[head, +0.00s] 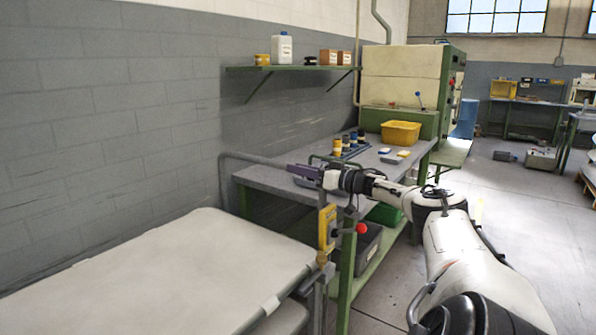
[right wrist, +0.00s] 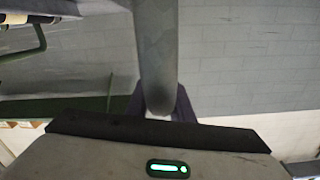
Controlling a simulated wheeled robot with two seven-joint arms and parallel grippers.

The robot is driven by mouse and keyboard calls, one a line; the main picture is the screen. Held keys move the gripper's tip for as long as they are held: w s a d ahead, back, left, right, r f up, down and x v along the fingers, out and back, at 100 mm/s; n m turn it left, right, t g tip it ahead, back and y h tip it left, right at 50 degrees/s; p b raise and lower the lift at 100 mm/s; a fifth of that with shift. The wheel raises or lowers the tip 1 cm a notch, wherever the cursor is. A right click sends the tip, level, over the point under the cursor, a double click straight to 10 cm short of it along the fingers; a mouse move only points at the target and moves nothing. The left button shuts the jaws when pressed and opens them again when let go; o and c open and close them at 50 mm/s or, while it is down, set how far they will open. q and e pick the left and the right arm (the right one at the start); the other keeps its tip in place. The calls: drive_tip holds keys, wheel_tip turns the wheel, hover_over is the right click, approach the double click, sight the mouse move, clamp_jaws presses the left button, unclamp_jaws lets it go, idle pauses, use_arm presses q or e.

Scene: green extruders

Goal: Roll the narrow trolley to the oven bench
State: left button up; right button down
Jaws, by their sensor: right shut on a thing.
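A trolley with a long pale top (head: 165,275) fills the lower left of the head view, close to the wall. A grey tube handle (head: 250,158) rises at its far end. My right gripper (head: 302,172) is at the top bar of this handle; its dark purple fingers are shut on the bar. In the right wrist view the grey bar (right wrist: 157,50) runs between the fingers. A grey bench with green legs (head: 270,178) stands just beyond the handle. A cream and green oven-like cabinet (head: 400,75) stands at the far end. My left gripper is not in view.
A yellow box with a red knob (head: 327,228) is beside the handle's near post. A yellow bin (head: 400,133) and small bottles sit on the bench; dark and green bins are below it. A loaded wall shelf (head: 300,67) hangs above.

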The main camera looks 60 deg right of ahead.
drive_tip(key=c, duration=1.8)
unclamp_jaws()
drive_tip(key=shift+s+d+r, duration=0.1)
drive_tip(key=shift+d+r, duration=0.05)
drive_tip(key=shift+d, duration=0.1)
drive_tip(key=shift+o, duration=1.1)
drive_tip(key=shift+f, duration=0.2)
drive_tip(key=shift+a, duration=0.1)
